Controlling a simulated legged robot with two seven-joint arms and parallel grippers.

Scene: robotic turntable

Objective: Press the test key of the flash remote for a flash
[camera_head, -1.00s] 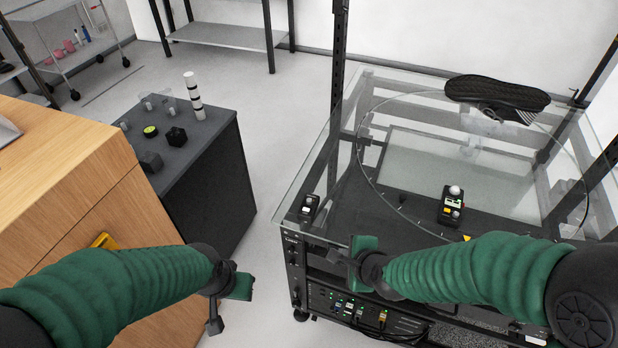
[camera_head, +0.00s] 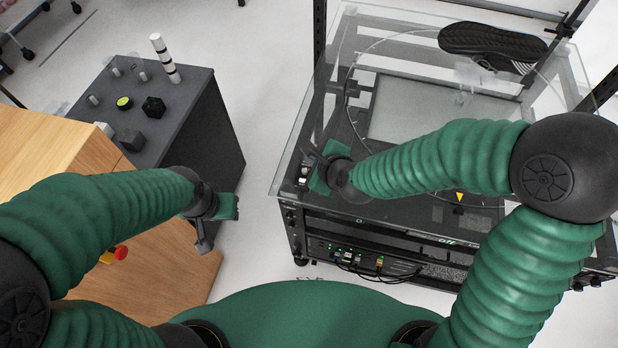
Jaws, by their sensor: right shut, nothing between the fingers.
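A small dark device with a pale top (camera_head: 302,176), possibly the flash remote, lies at the near left corner of the glass-topped turntable (camera_head: 290,150). My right gripper (camera_head: 318,168) is shut and empty, beside the device on its right and partly covering it. I cannot tell whether they touch, and no test key can be made out. My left gripper (camera_head: 222,218) hangs in the gap between the wooden cabinet and the turntable, away from the device. Its finger opening is unclear.
A black shoe (camera_head: 492,42) is at the back of the turntable. My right arm crosses over the glass. A dark cabinet (camera_head: 215,140) with small props stands left. The wooden cabinet (camera_head: 60,140) has a red knob (camera_head: 121,252). Floor shows between the cabinets and turntable.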

